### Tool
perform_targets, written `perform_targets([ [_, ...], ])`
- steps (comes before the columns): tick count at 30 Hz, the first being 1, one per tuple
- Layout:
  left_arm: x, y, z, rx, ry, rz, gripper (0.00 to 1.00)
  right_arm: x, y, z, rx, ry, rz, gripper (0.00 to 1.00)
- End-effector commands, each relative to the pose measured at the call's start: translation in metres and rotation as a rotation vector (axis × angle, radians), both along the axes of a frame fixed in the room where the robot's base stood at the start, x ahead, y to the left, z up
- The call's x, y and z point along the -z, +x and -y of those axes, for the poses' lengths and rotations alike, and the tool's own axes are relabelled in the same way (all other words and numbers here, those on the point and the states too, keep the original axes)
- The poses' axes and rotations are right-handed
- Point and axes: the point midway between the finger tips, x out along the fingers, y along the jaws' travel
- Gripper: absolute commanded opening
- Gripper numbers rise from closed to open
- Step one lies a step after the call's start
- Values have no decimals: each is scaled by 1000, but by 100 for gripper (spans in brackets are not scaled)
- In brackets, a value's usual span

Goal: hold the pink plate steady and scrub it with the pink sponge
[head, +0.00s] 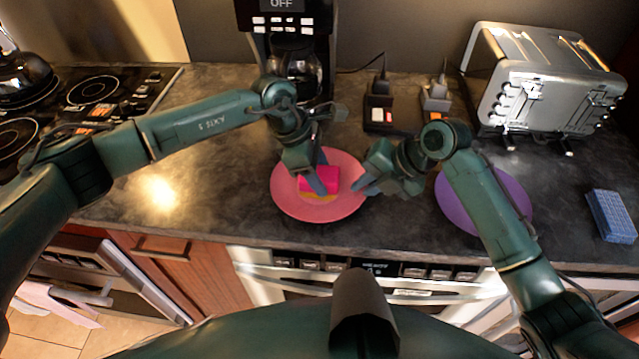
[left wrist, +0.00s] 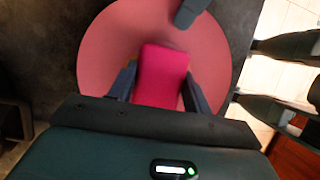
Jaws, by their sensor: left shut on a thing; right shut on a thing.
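The pink plate (head: 290,204) lies on the dark counter near its front edge, in the middle of the head view. The pink sponge (head: 326,177) is over the plate's middle; a yellowish patch shows just below it. My left gripper (head: 322,183) is shut on the sponge, whose bright pink face (left wrist: 162,75) shows between the fingers in the left wrist view. My right gripper (head: 362,190) is at the plate's right rim, shut on that rim. The plate (left wrist: 100,50) also fills much of the left wrist view. Whether the sponge touches the plate is hard to tell.
A blue sponge (head: 611,215) lies at the far right. A silver toaster (head: 545,85) and a coffee maker (head: 295,50) stand behind. A stove (head: 75,100) is at left. Bare counter shows left of the pink plate.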

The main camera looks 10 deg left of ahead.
Motion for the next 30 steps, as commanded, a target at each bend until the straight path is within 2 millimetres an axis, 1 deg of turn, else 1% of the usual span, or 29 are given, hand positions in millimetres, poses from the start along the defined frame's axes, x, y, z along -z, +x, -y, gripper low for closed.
perform_targets([
  [12,6,0,0,0,1,0,31,2,-1,0,-2,-4,-4,0],
  [20,7,-1,9,0,1,-2,31,1,-1,0,-3,-3,-2,0],
  [25,7,-1,3,0,2,-3,31,1,-1,0,-3,-2,-1,0],
  [30,6,0,-8,-2,4,-3,31,1,-1,0,-1,-3,-1,0],
])
